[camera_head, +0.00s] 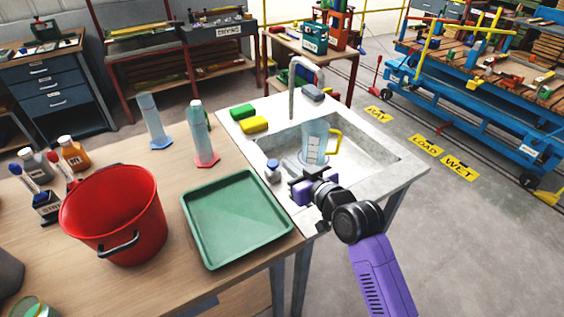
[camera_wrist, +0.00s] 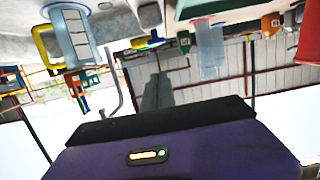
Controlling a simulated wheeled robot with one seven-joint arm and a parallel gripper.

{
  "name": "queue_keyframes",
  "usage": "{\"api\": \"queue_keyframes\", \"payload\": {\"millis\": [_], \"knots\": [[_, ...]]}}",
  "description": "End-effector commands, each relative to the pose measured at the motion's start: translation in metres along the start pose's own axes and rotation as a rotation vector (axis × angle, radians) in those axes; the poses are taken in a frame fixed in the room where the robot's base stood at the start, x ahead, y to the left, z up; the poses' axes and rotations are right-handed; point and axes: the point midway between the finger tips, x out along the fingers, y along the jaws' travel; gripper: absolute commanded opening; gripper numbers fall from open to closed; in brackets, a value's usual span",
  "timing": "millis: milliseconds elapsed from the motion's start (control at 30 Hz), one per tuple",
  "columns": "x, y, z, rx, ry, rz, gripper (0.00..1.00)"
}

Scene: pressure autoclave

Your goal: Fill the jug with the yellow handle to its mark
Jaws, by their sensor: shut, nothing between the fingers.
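The clear jug with the yellow handle (camera_head: 316,145) stands upright in the sink (camera_head: 372,150), its handle to the right. It has a pale marked panel on its side; I cannot tell its water level. In the wrist view the jug (camera_wrist: 74,38) appears inverted at upper left. The curved metal tap (camera_head: 292,92) rises behind the jug, its spout end above it in the picture; the tap also shows in the wrist view (camera_wrist: 117,85). My gripper (camera_head: 300,188) is shut and empty at the sink's near-left edge, apart from the jug.
A green tray (camera_head: 238,220) and a red bucket (camera_head: 113,218) are on the bench to the left.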

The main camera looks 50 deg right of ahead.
Motion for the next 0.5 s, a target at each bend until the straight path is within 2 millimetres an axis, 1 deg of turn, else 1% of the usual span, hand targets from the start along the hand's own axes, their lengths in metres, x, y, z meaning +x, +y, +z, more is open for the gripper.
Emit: {"api": "queue_keyframes", "payload": {"millis": [33, 100, 200, 333, 500], "knots": [[-0.008, 0.0, 0.001, -0.001, 0.0, 0.0, 0.0], [-0.016, 0.0, 0.0, -0.001, 0.0, 0.0, 0.0], [-0.024, 0.0, -0.001, -0.001, 0.001, 0.001, 0.0], [-0.029, 0.0, -0.002, -0.001, 0.003, 0.001, 0.0], [-0.029, 0.0, -0.003, 0.0, 0.003, 0.0, 0.0]]}}
